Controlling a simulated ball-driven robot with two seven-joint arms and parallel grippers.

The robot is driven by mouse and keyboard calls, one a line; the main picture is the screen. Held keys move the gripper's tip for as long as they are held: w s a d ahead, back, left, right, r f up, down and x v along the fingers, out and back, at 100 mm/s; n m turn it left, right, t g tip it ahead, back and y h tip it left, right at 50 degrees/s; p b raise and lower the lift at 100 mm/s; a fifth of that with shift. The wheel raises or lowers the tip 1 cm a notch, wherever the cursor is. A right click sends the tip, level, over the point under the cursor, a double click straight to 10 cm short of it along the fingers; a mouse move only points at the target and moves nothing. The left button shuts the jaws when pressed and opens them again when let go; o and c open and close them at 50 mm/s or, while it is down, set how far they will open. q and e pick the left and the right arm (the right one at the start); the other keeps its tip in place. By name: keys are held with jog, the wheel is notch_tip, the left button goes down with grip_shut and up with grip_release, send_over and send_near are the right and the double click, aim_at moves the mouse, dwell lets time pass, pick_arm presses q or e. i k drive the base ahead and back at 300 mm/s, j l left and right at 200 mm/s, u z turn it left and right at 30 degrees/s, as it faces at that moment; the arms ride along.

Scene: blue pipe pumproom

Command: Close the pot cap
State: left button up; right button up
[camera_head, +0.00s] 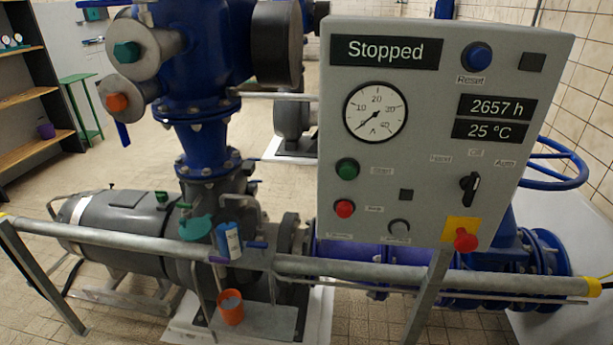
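A teal round cap-like part (196,228) sits on top of the dark grey pump housing (238,208), left of the middle and behind the railing. It looks tilted, and I cannot tell whether it is open or seated. It may be the pot cap, but no label confirms this. A blue and white can (228,240) is by the railing, right of the teal part. Neither of my grippers is in view.
A grey railing (390,268) crosses in front of the pump. A grey control panel (430,130) reading "Stopped" fills the right. Blue pipes (200,100) rise behind. A wooden shelf (30,95) and green stool (82,105) stand left. Floor is clear at lower left.

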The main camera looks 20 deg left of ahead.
aim_at(193, 229)
jog(key=u, duration=1.45)
jog(key=i, duration=0.05)
